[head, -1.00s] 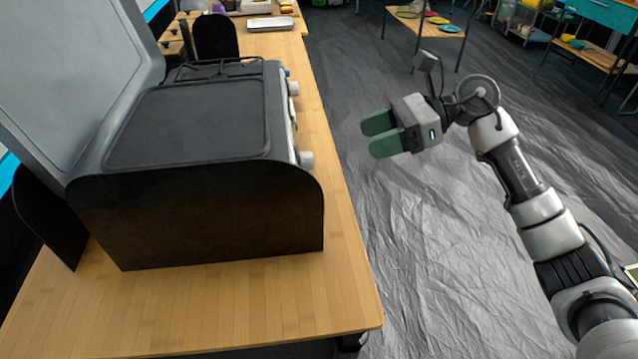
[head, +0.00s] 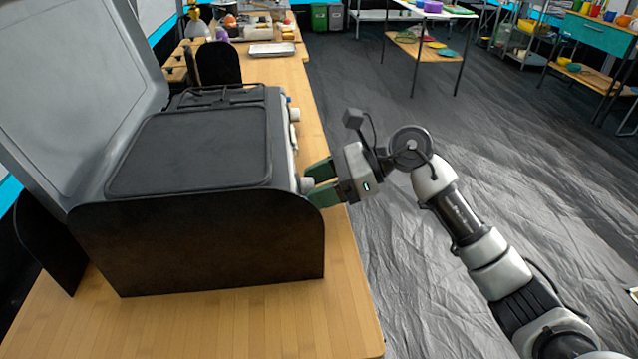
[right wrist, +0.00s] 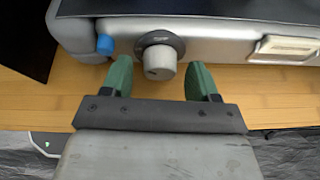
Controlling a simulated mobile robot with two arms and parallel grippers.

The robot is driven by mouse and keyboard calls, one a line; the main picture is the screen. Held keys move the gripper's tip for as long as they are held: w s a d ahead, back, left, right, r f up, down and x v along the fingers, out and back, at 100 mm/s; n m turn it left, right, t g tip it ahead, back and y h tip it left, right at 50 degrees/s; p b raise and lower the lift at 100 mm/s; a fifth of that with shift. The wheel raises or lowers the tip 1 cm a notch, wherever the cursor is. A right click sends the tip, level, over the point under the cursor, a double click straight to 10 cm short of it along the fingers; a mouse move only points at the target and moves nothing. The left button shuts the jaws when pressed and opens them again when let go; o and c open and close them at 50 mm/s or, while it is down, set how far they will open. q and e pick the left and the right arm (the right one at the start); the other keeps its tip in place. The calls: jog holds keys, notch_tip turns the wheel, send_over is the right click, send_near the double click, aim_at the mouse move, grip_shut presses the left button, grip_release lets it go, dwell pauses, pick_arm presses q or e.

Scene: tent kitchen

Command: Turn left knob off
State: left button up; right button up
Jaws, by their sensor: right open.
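The stove (head: 200,240) stands on the wooden counter, its front facing right in the head view. Its near, left knob (head: 306,184) is a light grey cylinder on the front panel. In the right wrist view this knob (right wrist: 160,62) has a dark ring at its base and sits between my fingers. My right gripper (head: 321,183) is open, its green fingers pointing at the panel. In the right wrist view, the fingers (right wrist: 160,78) flank the knob with a gap on each side. The far knob (head: 294,114) shows further along the front. My left gripper is not in view.
A blue part (right wrist: 105,44) sits left of the knob, and a cream-coloured fitting (right wrist: 285,48) is to its right. The wooden counter (head: 345,290) edge runs below the panel. The stove's raised lid (head: 80,80) stands at left. The floor (head: 480,150) at right is clear.

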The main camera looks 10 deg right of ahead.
jog(key=c, duration=0.9)
jog(key=shift+r+m, duration=0.1)
jog(key=shift+m, duration=0.2)
jog(key=shift+m+g+p, duration=0.5)
jog(key=shift+m+g, duration=0.1)
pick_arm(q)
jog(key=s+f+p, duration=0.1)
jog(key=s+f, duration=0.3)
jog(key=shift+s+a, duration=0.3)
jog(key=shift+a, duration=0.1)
pick_arm(e)
jog(key=shift+w+m+g, duration=0.1)
jog(key=shift+m+g, duration=1)
jog(key=shift+m, duration=0.4)
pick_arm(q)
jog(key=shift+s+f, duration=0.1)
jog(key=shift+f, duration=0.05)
